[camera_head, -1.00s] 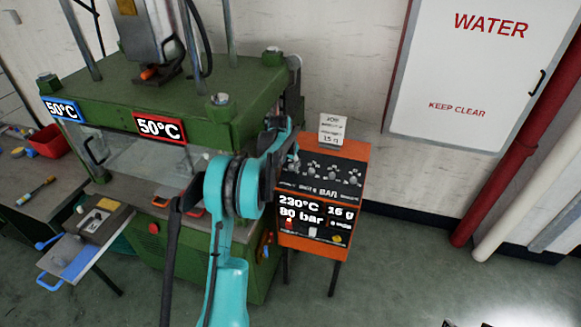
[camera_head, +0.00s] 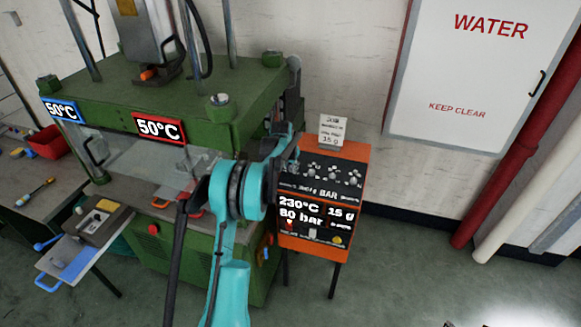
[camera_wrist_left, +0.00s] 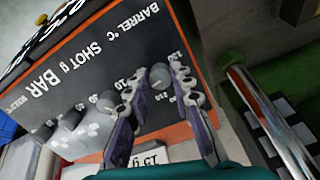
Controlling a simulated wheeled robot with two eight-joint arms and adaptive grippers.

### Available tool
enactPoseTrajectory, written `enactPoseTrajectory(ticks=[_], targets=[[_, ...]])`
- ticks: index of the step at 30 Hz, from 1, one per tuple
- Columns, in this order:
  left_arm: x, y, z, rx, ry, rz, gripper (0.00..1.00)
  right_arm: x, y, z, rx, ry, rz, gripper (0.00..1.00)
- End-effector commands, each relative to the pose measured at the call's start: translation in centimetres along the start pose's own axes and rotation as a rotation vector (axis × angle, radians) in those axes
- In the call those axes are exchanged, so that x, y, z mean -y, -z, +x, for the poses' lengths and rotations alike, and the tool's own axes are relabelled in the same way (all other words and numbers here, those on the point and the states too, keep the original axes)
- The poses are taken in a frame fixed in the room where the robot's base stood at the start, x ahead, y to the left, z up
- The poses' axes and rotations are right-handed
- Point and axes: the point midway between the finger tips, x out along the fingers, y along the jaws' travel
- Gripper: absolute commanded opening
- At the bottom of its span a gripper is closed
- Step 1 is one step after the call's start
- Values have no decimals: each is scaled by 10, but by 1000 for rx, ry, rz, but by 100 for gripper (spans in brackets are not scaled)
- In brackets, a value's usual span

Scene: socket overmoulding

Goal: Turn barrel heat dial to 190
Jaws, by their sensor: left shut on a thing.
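The orange control box (camera_head: 353,165) stands right of the green press, with a dark sloped panel. Its display (camera_head: 316,221) reads 230°C and 80 bar, with a gram value at right. My left gripper (camera_head: 292,161) is at the panel's left end and hides the barrel dial in the head view. In the left wrist view the panel appears upside down. There the barrel heat dial (camera_wrist_left: 160,77), a grey round knob near the BARREL °C label, sits between the fingertips of my left gripper (camera_wrist_left: 160,82), which is shut on it.
Close beside the held dial is a second knob (camera_wrist_left: 107,101), with further knobs along the row. A note card (camera_head: 332,130) stands on top of the box. The green press (camera_head: 190,100) is immediately left. Open floor (camera_head: 420,270) lies to the right.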

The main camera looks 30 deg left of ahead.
Motion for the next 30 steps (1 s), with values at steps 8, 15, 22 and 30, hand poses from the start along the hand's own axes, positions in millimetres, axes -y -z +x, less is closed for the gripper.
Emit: enactPoseTrajectory(ticks=[8, 15, 22, 30], targets=[[0, 0, 0, -1, -7, -113, 0, 0, 0, 0, 0, 0, 0, 40], [0, 0, 0, -4, -18, -314, 0, 0, 0, 0, 0, 0, 0, 40], [0, 0, 0, -7, -28, -533, 0, 0, -1, 1, 0, 0, 0, 40], [-1, 0, 0, -10, -42, -790, 0, 0, -1, 2, 0, 0, 0, 40]])
